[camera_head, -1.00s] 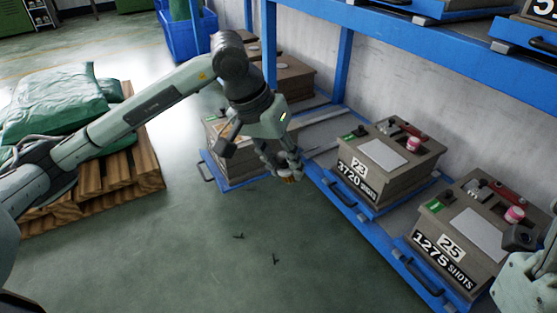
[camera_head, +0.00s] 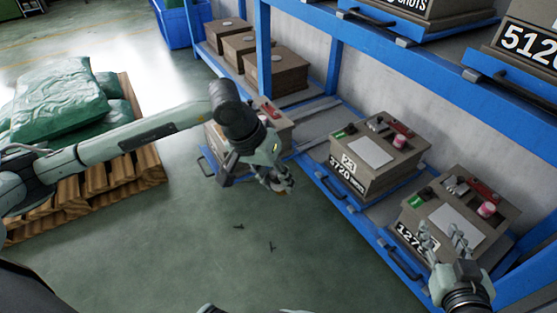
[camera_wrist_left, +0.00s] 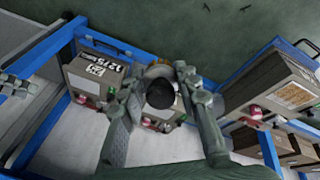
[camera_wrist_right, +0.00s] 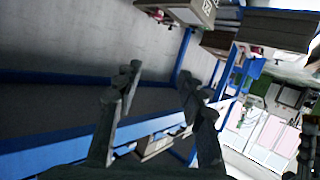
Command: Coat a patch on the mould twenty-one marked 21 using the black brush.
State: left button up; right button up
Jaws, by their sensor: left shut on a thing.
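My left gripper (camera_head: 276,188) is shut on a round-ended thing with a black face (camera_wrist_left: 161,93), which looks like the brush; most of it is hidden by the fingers. The gripper hangs over the floor in front of a brown mould (camera_head: 282,136) on a pulled-out blue tray. My left wrist covers much of that mould, and its number is not readable, so I cannot tell whether it is mould twenty-one. My right gripper (camera_head: 446,240) is open and empty, in front of mould 25 (camera_head: 412,216); its spread fingers show in the right wrist view (camera_wrist_right: 157,88).
Mould 23 (camera_head: 376,180), marked 3720 shots, stands on the blue rack (camera_head: 340,190) between the grippers. Several plain brown boxes (camera_head: 280,72) stand further back. A pallet (camera_head: 150,165) with green sacks (camera_head: 60,95) is at left. The floor (camera_head: 190,250) in front is mostly clear.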

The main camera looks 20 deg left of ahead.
pick_arm(q)
jog(key=s+r+p, duration=0.1)
jog(key=p, duration=0.1)
jog(key=shift+p, duration=0.3)
pick_arm(e)
jog(key=s+d+f+g+h, duration=0.1)
jog(key=s+d+f+g, duration=0.3)
jog(key=f, duration=0.3)
jog(key=shift+s+d+g+h, duration=0.25)
jog(key=shift+s+g+h, duration=0.15)
jog(key=shift+s, duration=0.2)
jog(key=s+d+f+g+p, duration=0.1)
jog(key=s+d+f+g, duration=0.1)
jog(key=s, duration=0.2)
jog(key=s+d+f+g+h+p, duration=0.1)
jog(key=s+d+f+g, duration=0.1)
jog(key=s, duration=0.2)
jog(key=s+d+f+m+g+p, duration=0.1)
jog(key=s+d+f+g, duration=0.1)
jog(key=s, duration=0.1)
jog(key=shift+s+d+f+h, duration=0.1)
jog(key=shift+s+f+h, duration=0.25)
jog(key=shift+s+h, duration=0.05)
jog(key=shift+c, duration=0.7)
pick_arm(q)
jog(key=shift+s+a+f, duration=0.1)
jog(key=shift+s+f, duration=0.2)
jog(key=shift+s, duration=0.4)
